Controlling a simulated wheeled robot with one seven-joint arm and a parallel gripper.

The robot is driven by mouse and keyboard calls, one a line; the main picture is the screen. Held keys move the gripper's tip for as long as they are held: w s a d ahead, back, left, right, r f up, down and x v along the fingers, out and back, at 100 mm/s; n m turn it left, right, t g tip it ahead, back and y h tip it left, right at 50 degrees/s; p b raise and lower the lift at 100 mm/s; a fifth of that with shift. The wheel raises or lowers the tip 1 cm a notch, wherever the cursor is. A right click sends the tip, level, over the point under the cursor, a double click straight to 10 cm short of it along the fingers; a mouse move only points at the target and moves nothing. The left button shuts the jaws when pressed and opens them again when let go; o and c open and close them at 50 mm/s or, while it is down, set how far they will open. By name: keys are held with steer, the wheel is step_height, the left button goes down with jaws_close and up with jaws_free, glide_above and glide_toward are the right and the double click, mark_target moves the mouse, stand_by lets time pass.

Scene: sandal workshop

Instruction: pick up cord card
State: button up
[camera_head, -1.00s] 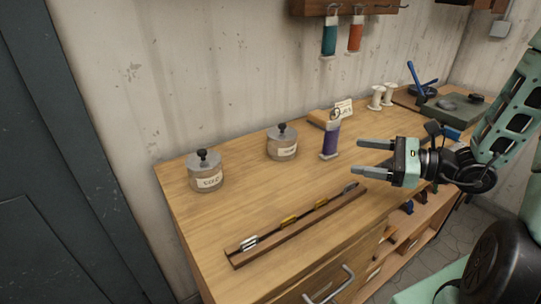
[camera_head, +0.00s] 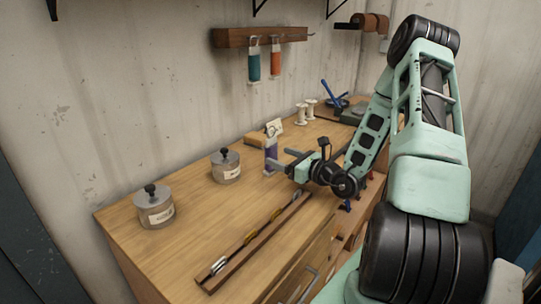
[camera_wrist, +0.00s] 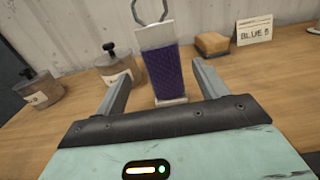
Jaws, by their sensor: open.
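The purple cord card (camera_head: 270,157) stands upright on the wooden workbench (camera_head: 190,210). It has pale ends and a metal ring at the top. In the wrist view, the card (camera_wrist: 168,72) is ahead, between the lines of the two fingers and nearer the right one. My gripper (camera_head: 281,161) is open and empty, reaching over the bench from the right. Its fingertips are close to the card; I cannot tell whether they touch it. In the wrist view the lower end of the card shows between the fingers of my gripper (camera_wrist: 161,72).
A teal card (camera_head: 254,66) and an orange card (camera_head: 276,62) hang from the wall rack (camera_head: 235,38). Two lidded jars (camera_head: 155,209) (camera_head: 226,170) stand left. A slotted wooden strip (camera_head: 228,273) lies in front.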

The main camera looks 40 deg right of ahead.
mark_target(267, 151)
steer(key=shift+w+a+f+p, duration=0.1)
steer(key=shift+w+p, duration=0.3)
steer(key=shift+w, duration=1.35)
steer(key=shift+w+a+f+p, duration=0.1)
steer(key=shift+w+p, duration=0.3)
steer(key=shift+w, duration=1.3)
steer(key=shift+r, duration=0.1)
steer(key=c, duration=1.1)
